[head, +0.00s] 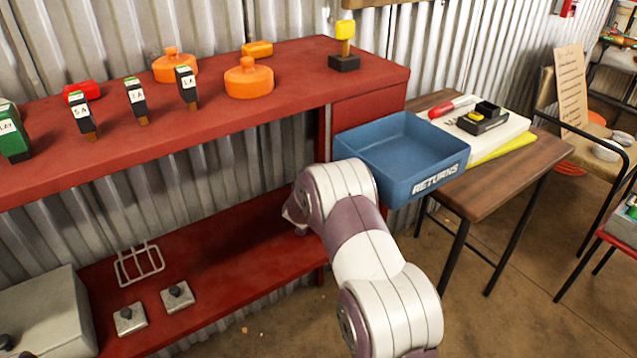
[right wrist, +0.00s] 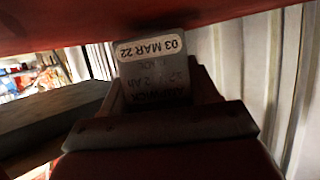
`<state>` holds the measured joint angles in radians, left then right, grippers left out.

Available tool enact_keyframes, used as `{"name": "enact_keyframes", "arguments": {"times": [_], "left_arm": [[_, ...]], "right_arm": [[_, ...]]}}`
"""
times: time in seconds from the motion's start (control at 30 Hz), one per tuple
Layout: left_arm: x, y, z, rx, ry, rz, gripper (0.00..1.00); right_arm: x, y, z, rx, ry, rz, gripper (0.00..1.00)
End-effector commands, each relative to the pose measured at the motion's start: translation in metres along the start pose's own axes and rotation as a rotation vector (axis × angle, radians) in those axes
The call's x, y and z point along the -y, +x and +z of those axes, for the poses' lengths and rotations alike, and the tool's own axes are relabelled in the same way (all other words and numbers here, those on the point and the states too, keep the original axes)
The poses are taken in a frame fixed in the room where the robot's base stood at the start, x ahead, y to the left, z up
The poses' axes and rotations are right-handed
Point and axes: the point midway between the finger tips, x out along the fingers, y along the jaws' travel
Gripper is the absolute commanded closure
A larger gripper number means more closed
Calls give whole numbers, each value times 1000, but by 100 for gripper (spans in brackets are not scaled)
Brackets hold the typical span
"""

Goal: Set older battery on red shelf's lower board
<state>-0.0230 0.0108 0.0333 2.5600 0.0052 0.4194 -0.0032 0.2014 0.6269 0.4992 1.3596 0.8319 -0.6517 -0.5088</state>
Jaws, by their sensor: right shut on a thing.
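The red shelf has an upper board (head: 200,112) and a lower board (head: 235,255). My right arm reaches in under the upper board, its gripper (head: 296,214) mostly hidden by the wrist, over the right end of the lower board. In the right wrist view my right gripper (right wrist: 160,95) is shut on a battery (right wrist: 150,72) with a grey label that reads 03 MAR 22, upside down in the picture. I cannot tell whether the battery touches the lower board. My left gripper is out of view.
The lower board carries a wire rack (head: 139,264) and two small knobbed metal blocks (head: 126,319) (head: 178,297). A blue RETURNS tray (head: 402,158) stands on the wooden table (head: 500,180) at right.

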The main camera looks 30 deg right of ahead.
Motion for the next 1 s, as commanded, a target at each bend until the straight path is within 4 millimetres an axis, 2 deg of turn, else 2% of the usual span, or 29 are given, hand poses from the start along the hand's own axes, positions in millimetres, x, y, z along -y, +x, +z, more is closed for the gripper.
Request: {"name": "enact_keyframes", "arguments": {"times": [0.03, 0.07, 0.1, 0.13, 0.4, 0.57, 0.8, 1.0], "left_arm": [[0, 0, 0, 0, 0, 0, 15], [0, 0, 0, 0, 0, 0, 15], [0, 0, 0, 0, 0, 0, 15], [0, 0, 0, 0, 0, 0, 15], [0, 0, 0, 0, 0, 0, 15], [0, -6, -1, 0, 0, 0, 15], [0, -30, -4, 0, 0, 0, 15], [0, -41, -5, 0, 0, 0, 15]], "right_arm": [[0, 0, -1, -2, 0, 0, 100], [0, 0, 2, 4, -2, 0, 30], [0, 0, 3, 5, -2, 1, 17], [0, 0, 3, 5, -2, 0, 15], [0, 0, 3, 7, -3, 0, 15], [0, -8, -12, 4, -2, 0, 15], [0, -74, -15, 5, -4, -2, 15], [0, -114, -12, 4, -3, -1, 15]]}}
